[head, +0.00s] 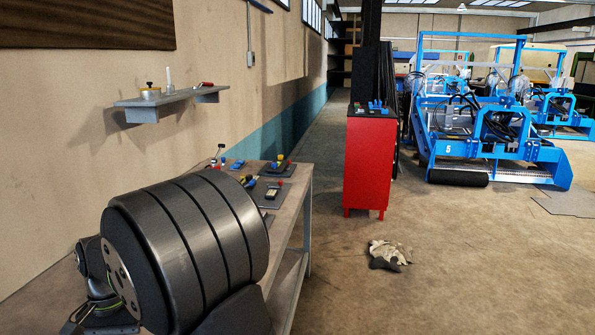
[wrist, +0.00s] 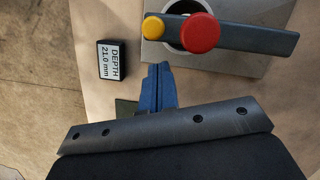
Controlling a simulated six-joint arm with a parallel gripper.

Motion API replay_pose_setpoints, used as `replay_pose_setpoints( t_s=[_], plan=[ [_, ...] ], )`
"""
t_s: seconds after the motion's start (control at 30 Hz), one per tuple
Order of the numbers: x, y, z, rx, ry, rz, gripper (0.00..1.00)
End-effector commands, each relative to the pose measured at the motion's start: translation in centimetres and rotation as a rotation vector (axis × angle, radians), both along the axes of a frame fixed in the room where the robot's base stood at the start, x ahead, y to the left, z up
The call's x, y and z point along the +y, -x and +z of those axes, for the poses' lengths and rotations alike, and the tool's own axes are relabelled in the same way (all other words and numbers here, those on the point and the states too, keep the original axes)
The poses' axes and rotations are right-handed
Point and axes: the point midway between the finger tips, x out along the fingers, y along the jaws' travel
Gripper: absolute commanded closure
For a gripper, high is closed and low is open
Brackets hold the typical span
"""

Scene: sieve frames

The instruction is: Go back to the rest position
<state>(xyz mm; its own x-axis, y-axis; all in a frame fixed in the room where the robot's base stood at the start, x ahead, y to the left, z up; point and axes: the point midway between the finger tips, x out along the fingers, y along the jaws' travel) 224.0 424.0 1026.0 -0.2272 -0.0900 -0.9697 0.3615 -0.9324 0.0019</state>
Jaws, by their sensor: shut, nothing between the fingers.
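In the wrist view, the blue fingers of my gripper (wrist: 158,82) are together with nothing between them. They point toward the bench top, beside a grey plate (wrist: 233,65) with a round opening. A dark bar (wrist: 262,40) with a red knob (wrist: 200,33) and a yellow knob (wrist: 154,27) lies across the plate, beyond my fingertips. A black block (wrist: 111,60) labelled "DEPTH 21.0 mm" sits to the left of the fingers, apart from them. In the head view I cannot make out my gripper; a large dark cylinder fills the lower left.
The workbench (head: 293,232) holds several small fixtures (head: 270,183) behind the cylinder. A wall shelf (head: 170,98) hangs above left. A red cabinet (head: 367,165) stands right of the bench, with a crumpled cloth (head: 388,252) on the floor.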

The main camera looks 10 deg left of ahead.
Motion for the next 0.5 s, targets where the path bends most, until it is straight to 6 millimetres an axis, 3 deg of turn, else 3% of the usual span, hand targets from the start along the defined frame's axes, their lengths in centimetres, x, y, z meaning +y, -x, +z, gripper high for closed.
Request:
replay_pose_setpoints(
  t_s=[0.13, 0.5],
  plan=[
    [-0.6, 2.1, 0.1, -0.001, -0.002, 0.003, 1.0],
    [-0.2, 0.6, 0.1, -0.001, -0.003, 0.0, 1.0]
  ],
)
